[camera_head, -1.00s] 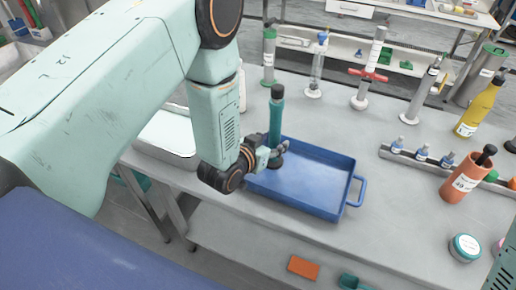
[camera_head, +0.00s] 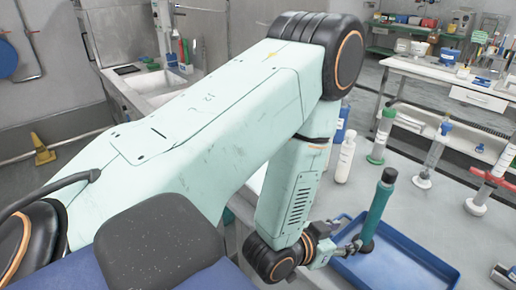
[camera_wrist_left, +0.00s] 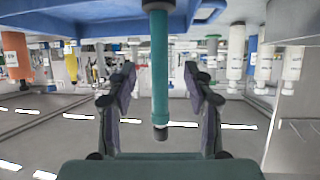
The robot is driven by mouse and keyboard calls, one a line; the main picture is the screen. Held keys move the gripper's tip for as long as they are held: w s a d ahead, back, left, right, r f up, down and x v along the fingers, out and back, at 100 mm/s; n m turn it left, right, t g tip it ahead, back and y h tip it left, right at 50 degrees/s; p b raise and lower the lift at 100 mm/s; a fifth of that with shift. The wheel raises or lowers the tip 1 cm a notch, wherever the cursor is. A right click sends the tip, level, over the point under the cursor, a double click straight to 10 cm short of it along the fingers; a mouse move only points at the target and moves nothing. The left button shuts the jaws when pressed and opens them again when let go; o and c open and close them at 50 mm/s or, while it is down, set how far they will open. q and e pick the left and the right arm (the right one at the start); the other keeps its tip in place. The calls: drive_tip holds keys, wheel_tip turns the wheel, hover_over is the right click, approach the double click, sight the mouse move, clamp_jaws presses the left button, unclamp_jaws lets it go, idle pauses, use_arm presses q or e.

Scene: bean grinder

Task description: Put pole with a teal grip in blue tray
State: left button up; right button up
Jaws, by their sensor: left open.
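The pole with a teal grip (camera_head: 376,212) stands over the left part of the blue tray (camera_head: 425,262), its lower end inside the tray. It leans in the head view, which is itself tilted. My left gripper (camera_head: 346,250) is low beside the pole at the tray's left edge. In the left wrist view the teal pole (camera_wrist_left: 160,75) runs between the two spread fingers of my left gripper (camera_wrist_left: 158,70), with a gap on each side. The blue tray (camera_wrist_left: 75,28) shows along the top there. My right gripper is not in view.
A white bottle (camera_head: 345,158) and a green-capped cylinder (camera_head: 381,135) stand behind the tray. A glass cylinder (camera_head: 431,158) and a stand with a red clamp (camera_head: 490,180) are farther right. The counter right of the tray has bare room.

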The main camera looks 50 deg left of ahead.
use_arm(q)
drive_tip(key=s+f+g, duration=0.1)
drive_tip(key=s+f, duration=0.1)
drive_tip(key=s+f+g, duration=0.2)
drive_tip(key=s+f, duration=0.1)
drive_tip(key=s+a+f+g+y, duration=0.1)
drive_tip(key=s+f, duration=0.1)
drive_tip(key=f, duration=0.1)
drive_tip(key=shift+s+f+n, duration=0.1)
drive_tip(key=shift+s+n, duration=0.25)
drive_tip(key=shift+n, duration=0.05)
drive_tip(key=s+a+f+g, duration=0.1)
drive_tip(key=s+f+g, duration=0.2)
drive_tip(key=s, duration=0.7)
drive_tip(key=s+a+f+n+g+y, duration=0.1)
drive_tip(key=s+f+g, duration=0.3)
drive_tip(key=s, duration=0.6)
drive_tip(key=shift+n+g, duration=0.3)
drive_tip(key=shift+g, duration=0.7)
